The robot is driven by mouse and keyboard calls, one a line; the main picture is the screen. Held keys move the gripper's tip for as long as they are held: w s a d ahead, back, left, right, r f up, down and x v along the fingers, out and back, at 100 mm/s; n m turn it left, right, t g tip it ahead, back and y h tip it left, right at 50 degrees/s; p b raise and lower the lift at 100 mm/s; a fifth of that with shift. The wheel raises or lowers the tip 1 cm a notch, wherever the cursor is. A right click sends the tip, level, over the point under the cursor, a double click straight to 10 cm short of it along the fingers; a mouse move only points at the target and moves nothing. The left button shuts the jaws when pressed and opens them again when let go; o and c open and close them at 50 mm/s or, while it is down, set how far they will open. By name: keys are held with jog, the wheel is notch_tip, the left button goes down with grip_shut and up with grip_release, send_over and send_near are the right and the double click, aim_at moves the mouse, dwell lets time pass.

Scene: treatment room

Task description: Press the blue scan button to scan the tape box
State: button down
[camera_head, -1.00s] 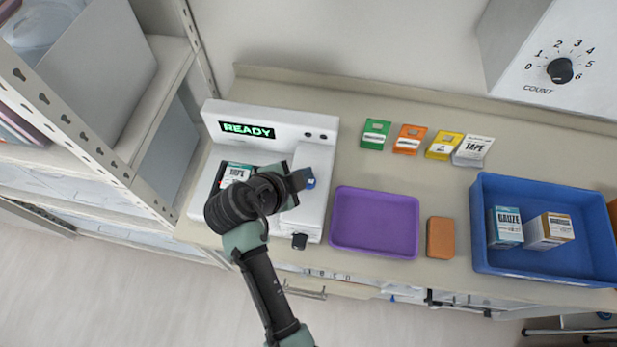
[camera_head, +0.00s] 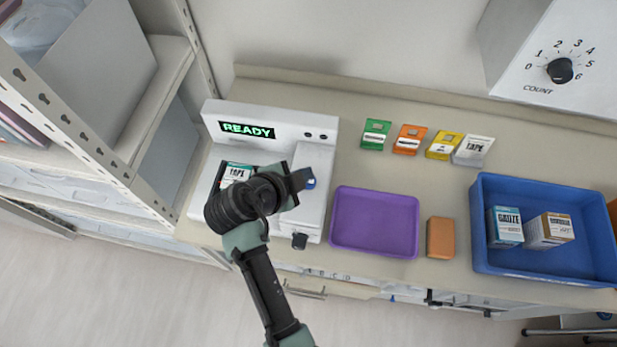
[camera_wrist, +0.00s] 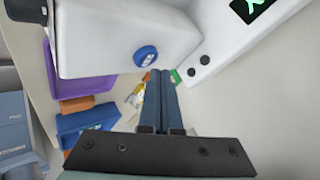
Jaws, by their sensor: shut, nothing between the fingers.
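The white scanner (camera_head: 309,214) stands at the left of the counter, and its display (camera_head: 247,130) reads READY in green. The tape box (camera_head: 238,172), white and teal, lies on the scanner's left bed, partly hidden by my arm. The blue scan button (camera_head: 311,183) is on the raised right part of the scanner; it also shows whole in the wrist view (camera_wrist: 145,56). My gripper (camera_head: 304,178) is shut and empty. Its fingertips (camera_wrist: 160,74) appear close beside the button; I cannot tell whether they touch it.
A purple tray (camera_head: 375,250) and an orange block (camera_head: 440,238) lie right of the scanner. A blue bin (camera_head: 545,268) holds a gauze box (camera_head: 507,227) and another box. A shelf (camera_head: 150,110) stands at left.

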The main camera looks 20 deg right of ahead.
jog(key=shift+f, duration=0.15)
jog(key=shift+f+b, duration=0.3)
jog(key=shift+b, duration=0.15)
jog(key=shift+f+b, duration=0.4)
jog(key=shift+b, duration=0.05)
dwell(0.4)
jog(key=shift+r, duration=0.1)
jog(key=shift+r+p, duration=0.55)
jog(key=shift+r, duration=0.2)
jog(key=shift+r, duration=0.1)
notch_tip(320, 180, up, 5)
jog(key=p, duration=0.3)
jog(key=shift+p, duration=0.35)
dwell(0.6)
